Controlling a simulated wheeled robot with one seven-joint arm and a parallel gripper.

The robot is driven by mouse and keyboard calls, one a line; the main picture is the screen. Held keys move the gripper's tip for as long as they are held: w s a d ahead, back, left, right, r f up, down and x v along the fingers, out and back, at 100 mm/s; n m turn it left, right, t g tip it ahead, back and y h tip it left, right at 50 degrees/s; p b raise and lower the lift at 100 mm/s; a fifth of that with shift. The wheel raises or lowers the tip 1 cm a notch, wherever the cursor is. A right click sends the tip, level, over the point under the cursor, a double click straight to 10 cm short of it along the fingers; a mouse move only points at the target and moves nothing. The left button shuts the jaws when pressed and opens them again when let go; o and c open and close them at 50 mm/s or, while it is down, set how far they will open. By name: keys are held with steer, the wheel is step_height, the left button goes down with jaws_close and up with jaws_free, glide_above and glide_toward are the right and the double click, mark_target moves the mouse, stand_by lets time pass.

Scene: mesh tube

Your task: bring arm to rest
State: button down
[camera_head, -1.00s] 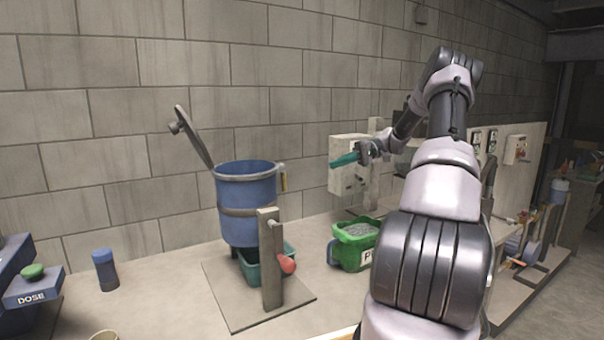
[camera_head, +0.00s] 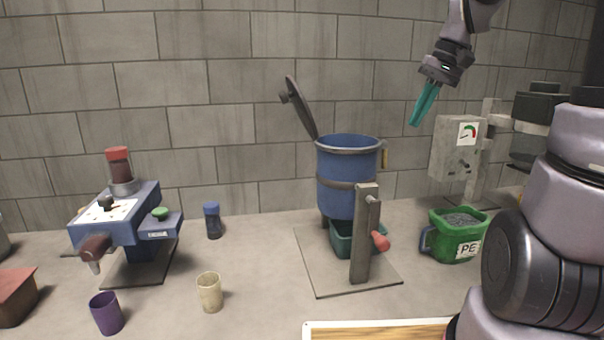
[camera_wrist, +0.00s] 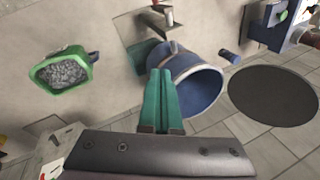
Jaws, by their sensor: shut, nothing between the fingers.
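My gripper (camera_head: 424,104) is in the upper right of the head view, raised in the air in front of the block wall. Its teal fingers are shut, point down and left, and hold nothing. The fingers (camera_wrist: 161,100) also show in the wrist view, closed together over the blue drum. My arm (camera_head: 560,225) fills the right side of the head view. The middle of the arm between its lower links and the wrist is partly out of the picture.
A blue drum (camera_head: 343,185) with its lid tipped open stands behind a post (camera_head: 364,235). A green container (camera_head: 458,222) of grey pellets and a gauge box (camera_head: 452,150) are at right. A dosing machine (camera_head: 118,225), purple cup (camera_head: 106,313) and beige cup (camera_head: 209,292) are at left.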

steer(key=s+a+r+m+t+h, duration=0.1)
steer(key=s+t, duration=0.4)
steer(key=s, duration=0.8)
steer(key=shift+s+a+r+m+t+h, duration=0.15)
steer(key=shift+s+r+m+t+h, duration=0.3)
steer(key=shift+r+m, duration=0.25)
steer(key=shift+w, duration=0.1)
